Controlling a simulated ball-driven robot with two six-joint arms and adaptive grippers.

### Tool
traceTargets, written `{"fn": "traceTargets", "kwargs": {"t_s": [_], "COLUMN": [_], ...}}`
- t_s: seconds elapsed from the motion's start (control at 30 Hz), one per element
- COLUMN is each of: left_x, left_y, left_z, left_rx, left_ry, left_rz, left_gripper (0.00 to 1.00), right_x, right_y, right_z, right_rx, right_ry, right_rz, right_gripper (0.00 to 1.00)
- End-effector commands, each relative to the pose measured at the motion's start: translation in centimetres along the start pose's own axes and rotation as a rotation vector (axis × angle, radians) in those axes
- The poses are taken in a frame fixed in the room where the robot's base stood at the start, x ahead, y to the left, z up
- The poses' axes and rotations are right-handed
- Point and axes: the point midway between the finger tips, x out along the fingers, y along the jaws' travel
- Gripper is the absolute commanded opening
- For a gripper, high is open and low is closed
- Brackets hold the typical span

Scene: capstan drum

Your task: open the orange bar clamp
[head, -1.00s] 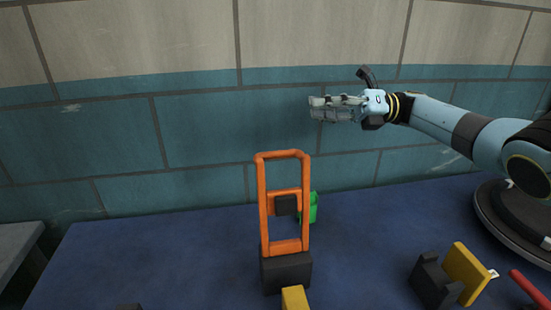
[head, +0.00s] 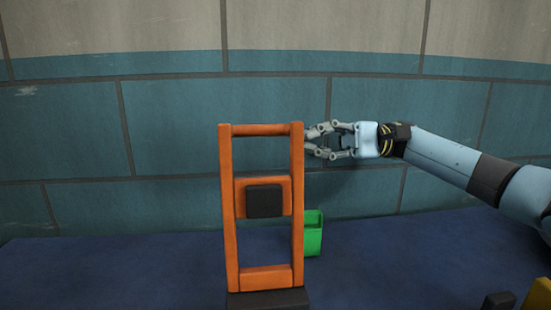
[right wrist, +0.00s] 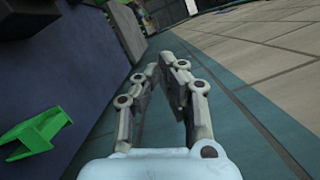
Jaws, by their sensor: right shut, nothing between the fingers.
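The orange bar clamp (head: 228,215) stands upright in the head view, a tall frame with a top bar and a dark square pad (head: 265,201) on its middle crosspiece. Its foot is in a dark block (head: 268,299). My right gripper (head: 309,142) is at the upper right post of the clamp, fingers pointing left. Its fingertips meet the post's edge in the picture; I cannot tell whether they touch it or are behind it. The fingers also show in the right wrist view (right wrist: 166,70), tips together and empty. My left gripper is not in view.
Yellow (head: 538,296) and dark (head: 498,301) pieces sit at the lower right. The blue tabletop (head: 120,270) left of the clamp is clear. A tiled wall is behind.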

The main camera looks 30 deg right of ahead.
Motion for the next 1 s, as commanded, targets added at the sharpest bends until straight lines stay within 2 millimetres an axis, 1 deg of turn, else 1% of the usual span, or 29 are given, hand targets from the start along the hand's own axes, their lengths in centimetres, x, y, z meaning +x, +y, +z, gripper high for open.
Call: {"fn": "traceTargets", "kwargs": {"t_s": [0.07, 0.17, 0.4, 0.53, 0.6, 0.73, 0.87, 1.0], "left_x": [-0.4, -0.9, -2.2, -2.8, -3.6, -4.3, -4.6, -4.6], "left_y": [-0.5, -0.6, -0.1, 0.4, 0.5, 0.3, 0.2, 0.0], "left_z": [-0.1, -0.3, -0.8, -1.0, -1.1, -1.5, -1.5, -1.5], "left_rx": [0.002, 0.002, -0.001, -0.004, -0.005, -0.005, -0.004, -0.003], "left_ry": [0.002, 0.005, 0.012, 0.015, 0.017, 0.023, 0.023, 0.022], "left_rz": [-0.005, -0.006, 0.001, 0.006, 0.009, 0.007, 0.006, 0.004], "left_gripper": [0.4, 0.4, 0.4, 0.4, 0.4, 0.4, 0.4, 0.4], "right_x": [0.8, 2.4, 7.6, 10.1, 10.1, 10.5, 10.6, 10.7], "right_y": [-0.2, -0.4, -0.6, -0.5, -0.5, -0.4, -0.3, -0.2], "right_z": [0.1, 0.2, 0.2, 0.2, 1.6, 3.1, 3.8, 3.9], "right_rx": [0.0, -0.002, -0.002, -0.002, 0.0, 0.0, 0.001, 0.0], "right_ry": [-0.001, -0.003, -0.004, -0.002, 0.0, 0.001, 0.002, 0.001], "right_rz": [-0.001, -0.003, -0.005, -0.005, 0.002, 0.002, 0.0, 0.0], "right_gripper": [0.0, 0.0, 0.0, 0.0, 0.0, 0.0, 0.0, 0.0]}}
